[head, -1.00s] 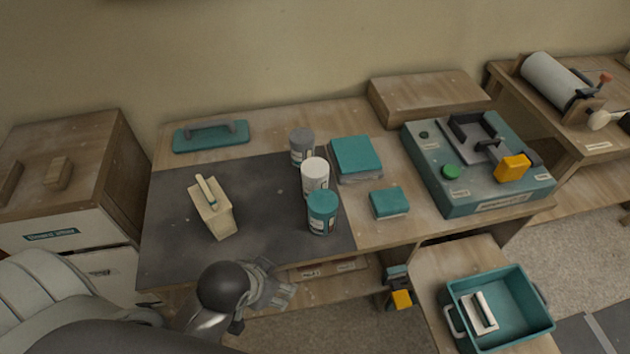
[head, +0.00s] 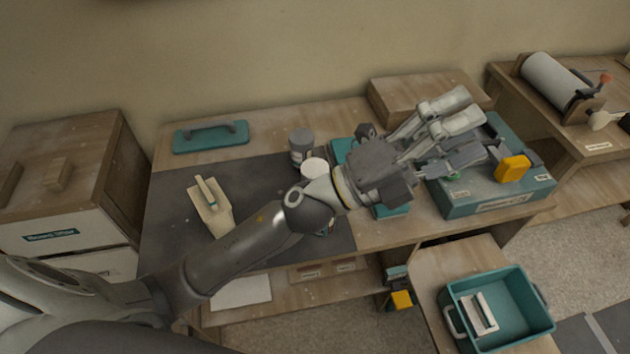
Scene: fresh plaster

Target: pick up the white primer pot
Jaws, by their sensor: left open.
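The white primer pot (head: 314,167) stands on the dark mat (head: 262,171) in the middle of the bench; only its white lid and a little of its upper part show, the rest being hidden behind my left arm. My left gripper (head: 470,128) is open and empty, above the teal machine at the right of the bench, well to the right of the pot. A grey pot (head: 301,143) stands just behind the white one. The teal pot in front is almost wholly covered by my arm. My right gripper is not in view.
The teal machine (head: 480,201) fills the bench's right end. A teal bin (head: 520,298) stands at lower right. The mat's far left is clear.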

